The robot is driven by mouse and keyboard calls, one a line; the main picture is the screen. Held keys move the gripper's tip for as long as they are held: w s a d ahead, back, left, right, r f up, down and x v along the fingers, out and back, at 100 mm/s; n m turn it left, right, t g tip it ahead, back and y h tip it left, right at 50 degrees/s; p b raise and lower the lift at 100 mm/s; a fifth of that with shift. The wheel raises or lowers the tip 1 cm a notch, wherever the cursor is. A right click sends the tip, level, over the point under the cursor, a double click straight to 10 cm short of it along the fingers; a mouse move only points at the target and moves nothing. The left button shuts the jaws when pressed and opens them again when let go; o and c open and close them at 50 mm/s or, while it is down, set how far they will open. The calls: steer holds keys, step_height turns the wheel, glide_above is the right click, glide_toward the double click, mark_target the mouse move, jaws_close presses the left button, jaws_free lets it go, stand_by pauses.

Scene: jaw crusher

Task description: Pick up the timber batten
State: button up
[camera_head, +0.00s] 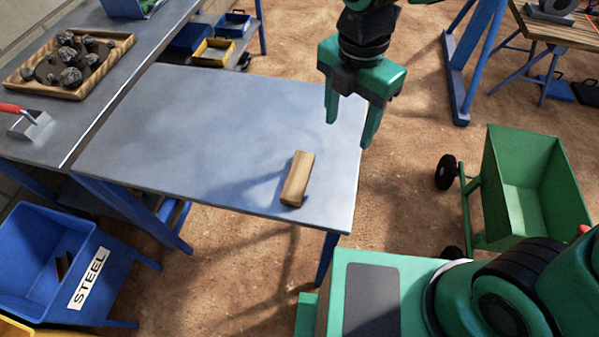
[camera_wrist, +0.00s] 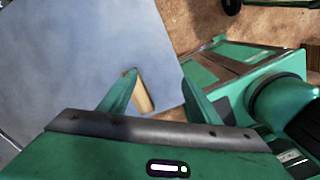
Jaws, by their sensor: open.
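The timber batten (camera_head: 298,179) is a short, light-brown wooden block. It lies flat on the grey metal table (camera_head: 200,130), near the table's right front corner. My gripper (camera_head: 348,133) is green, open and empty, and it hangs above the table's right edge, up and to the right of the batten in the head view. In the wrist view, the batten (camera_wrist: 144,98) shows between the two fingers (camera_wrist: 158,85), close to the left one, which hides part of it. The fingers are apart from the batten.
A wooden tray of dark rocks (camera_head: 122,50) and a red-handled trowel (camera_head: 32,122) lie on the left bench. A blue bin labelled STEEL (camera_head: 40,240) stands at lower left. A green cart (camera_head: 530,185) stands at right. The table around the batten is clear.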

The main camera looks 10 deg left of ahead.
steer(key=s+a+f+n, duration=0.1)
steer(key=s+a+n, duration=0.35)
steer(key=a, duration=0.35)
steer(key=n, duration=0.2)
glide_above(298, 174)
steer(key=shift+m, duration=0.25)
steer(key=f, duration=0.5)
steer(key=shift+s+d+f, duration=0.1)
steer(key=shift+s+d, duration=0.15)
steer(key=shift+d, duration=0.15)
steer(key=shift+w+a+f, duration=0.15)
steer(key=shift+a+f, duration=0.05)
steer(key=shift+f, duration=1.25)
steer(key=shift+w+a+f, duration=0.1)
steer(key=shift+a+f, duration=0.05)
steer(key=shift+f, duration=1.3)
steer(key=c, duration=1.2)
